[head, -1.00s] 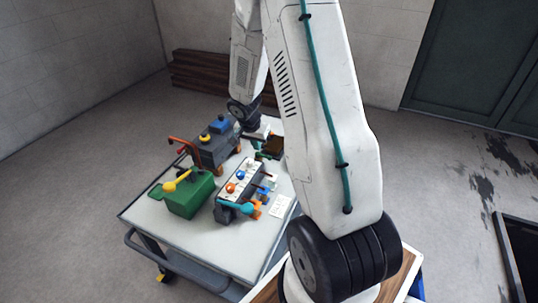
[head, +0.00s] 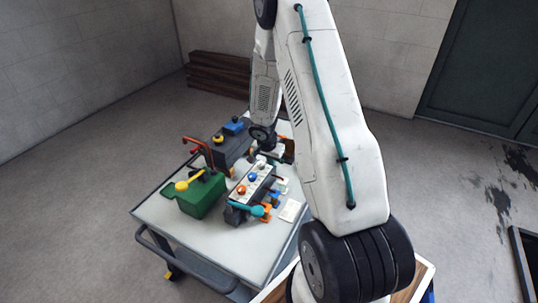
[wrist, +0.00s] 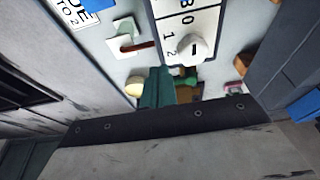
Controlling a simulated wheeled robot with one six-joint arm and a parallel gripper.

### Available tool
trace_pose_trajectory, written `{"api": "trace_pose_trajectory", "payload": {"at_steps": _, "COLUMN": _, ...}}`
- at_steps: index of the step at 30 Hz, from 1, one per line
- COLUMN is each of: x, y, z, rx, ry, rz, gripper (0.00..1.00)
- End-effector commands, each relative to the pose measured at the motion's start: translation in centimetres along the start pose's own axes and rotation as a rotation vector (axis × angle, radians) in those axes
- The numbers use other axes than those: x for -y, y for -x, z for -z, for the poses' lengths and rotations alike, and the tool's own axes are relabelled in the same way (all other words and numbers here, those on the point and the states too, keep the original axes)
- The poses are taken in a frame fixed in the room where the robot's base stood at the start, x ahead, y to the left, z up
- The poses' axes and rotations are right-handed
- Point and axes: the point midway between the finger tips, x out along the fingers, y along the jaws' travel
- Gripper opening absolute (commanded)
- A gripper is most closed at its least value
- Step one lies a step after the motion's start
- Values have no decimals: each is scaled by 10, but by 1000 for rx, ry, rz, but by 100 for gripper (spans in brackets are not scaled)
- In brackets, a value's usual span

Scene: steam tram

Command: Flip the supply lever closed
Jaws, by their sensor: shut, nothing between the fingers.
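Several levers are in view, and I cannot tell which is the supply lever. A yellow-ended lever (head: 182,186) is on the green box (head: 201,198). A teal-handled lever (head: 256,210) is at the front of the white panel block (head: 252,183) with coloured knobs. A red-brown lever (wrist: 137,45) sits on a small white plate in the wrist view. My gripper (head: 270,149) is over the far end of the panel block. Contact cannot be told.
A dark grey box (head: 231,147) with a red handle and yellow and blue tops stands behind the green box. All stand on a pale cart top (head: 230,242), clear at its near edge. The cart has a grey rail (head: 185,268). Timber (head: 217,74) lies by the wall.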

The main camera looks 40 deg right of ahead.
Motion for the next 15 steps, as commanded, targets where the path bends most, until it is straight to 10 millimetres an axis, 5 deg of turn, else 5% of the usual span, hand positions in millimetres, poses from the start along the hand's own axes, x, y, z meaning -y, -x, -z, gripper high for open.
{"api": "trace_pose_trajectory", "payload": {"at_steps": 2, "x": -1, "y": -16, "z": -1, "rx": 2, "ry": 1, "rz": -2, "gripper": 0}}
{"api": "trace_pose_trajectory", "payload": {"at_steps": 15, "x": 0, "y": -31, "z": 36, "rx": -1, "ry": -1, "rz": 1, "gripper": 0}}
